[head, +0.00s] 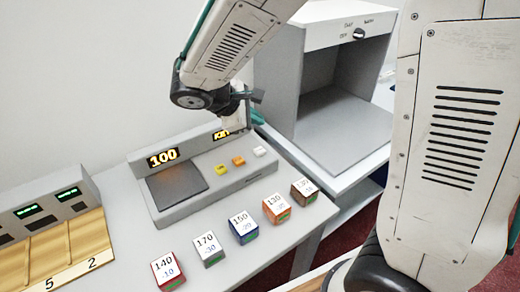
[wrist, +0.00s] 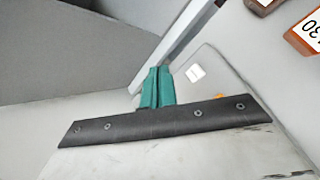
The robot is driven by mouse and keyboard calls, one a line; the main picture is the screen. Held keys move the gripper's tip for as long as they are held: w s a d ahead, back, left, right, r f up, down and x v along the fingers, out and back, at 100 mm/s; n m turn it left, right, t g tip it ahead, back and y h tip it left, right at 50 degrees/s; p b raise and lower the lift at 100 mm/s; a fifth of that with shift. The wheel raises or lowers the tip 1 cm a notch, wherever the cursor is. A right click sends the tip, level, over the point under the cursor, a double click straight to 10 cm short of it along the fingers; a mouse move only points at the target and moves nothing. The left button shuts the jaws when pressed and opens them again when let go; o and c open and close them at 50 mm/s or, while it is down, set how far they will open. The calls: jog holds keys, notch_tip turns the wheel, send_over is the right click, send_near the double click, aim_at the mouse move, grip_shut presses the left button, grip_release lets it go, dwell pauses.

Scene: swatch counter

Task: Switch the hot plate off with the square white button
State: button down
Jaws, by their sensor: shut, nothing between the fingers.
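The hot plate is a grey console (head: 208,190) with a dark square heating plate (head: 175,186) and a lit display reading 100 (head: 162,158). A second lit display (head: 221,134) is partly hidden by my arm. On its top are a yellow button (head: 220,169), an orange button (head: 238,160) and the square white button (head: 259,151). My gripper (head: 257,118) is above and behind the console's right end. In the wrist view its green fingers (wrist: 158,87) are shut and empty, with the white button (wrist: 195,73) just to their right. The orange button (wrist: 218,96) is mostly hidden there.
Several labelled cubes stand in a row before the console, including a red one (head: 167,271) and a brown one (head: 304,191). A grey open-fronted booth (head: 330,120) stands to the right. A wooden-topped unit with green displays (head: 70,250) is at left.

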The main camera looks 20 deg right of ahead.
aim_at(256, 152)
jog(key=shift+f, duration=3.55)
jog(key=shift+f, duration=0.1)
jog(key=shift+f, duration=0.3)
jog(key=shift+f, duration=0.5)
jog(key=shift+r, duration=0.95)
jog(key=shift+r, duration=2.5)
jog(key=shift+s, duration=0.1)
